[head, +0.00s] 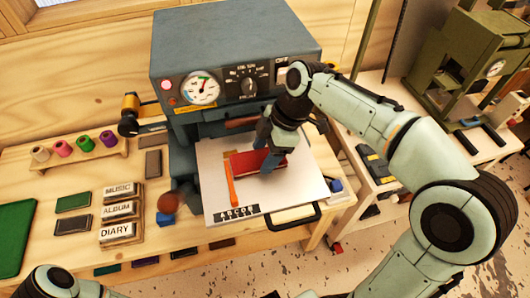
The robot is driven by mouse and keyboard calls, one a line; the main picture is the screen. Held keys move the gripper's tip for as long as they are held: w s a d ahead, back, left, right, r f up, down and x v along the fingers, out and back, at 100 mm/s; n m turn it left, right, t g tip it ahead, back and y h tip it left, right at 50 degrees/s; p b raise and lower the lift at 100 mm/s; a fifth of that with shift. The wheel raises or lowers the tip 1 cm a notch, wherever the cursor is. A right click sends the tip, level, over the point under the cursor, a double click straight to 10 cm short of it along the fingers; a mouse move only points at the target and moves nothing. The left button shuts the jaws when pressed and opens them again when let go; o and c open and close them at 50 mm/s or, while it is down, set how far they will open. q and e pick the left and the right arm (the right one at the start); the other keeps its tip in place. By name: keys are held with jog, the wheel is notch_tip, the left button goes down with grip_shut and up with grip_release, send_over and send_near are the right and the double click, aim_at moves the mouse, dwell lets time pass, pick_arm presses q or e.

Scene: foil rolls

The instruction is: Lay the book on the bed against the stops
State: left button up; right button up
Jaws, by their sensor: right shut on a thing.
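The red book (244,162) is on the pale bed (292,200) of the grey press, close to the bed's middle. My right gripper (272,163) reaches down over it from the right and is shut on it, covering its right part. An orange stop strip (231,186) runs along the book's left side. Another stop seems to lie behind the book, partly hidden. I cannot tell whether the book touches the stops. Of my left arm only a link shows at the bottom left; its gripper is out of view.
The press (235,55) with its dial stands behind and above the bed. A black handle (293,219) sticks out at the front. Label blocks (118,209), colored spools (84,146) and a green mat (14,235) lie to the left. A side table stands right.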

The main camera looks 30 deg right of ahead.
jog(key=shift+f, duration=0.15)
jog(key=o, duration=1.1)
jog(key=shift+r, duration=0.3)
pick_arm(q)
jog(key=shift+w+r+p, duration=0.85)
jog(key=shift+w+r, duration=0.05)
jog(key=shift+r, duration=0.25)
pick_arm(e)
jog(key=v, duration=1.1)
jog(key=shift+d+r, duration=0.25)
jog(key=shift+d, duration=0.05)
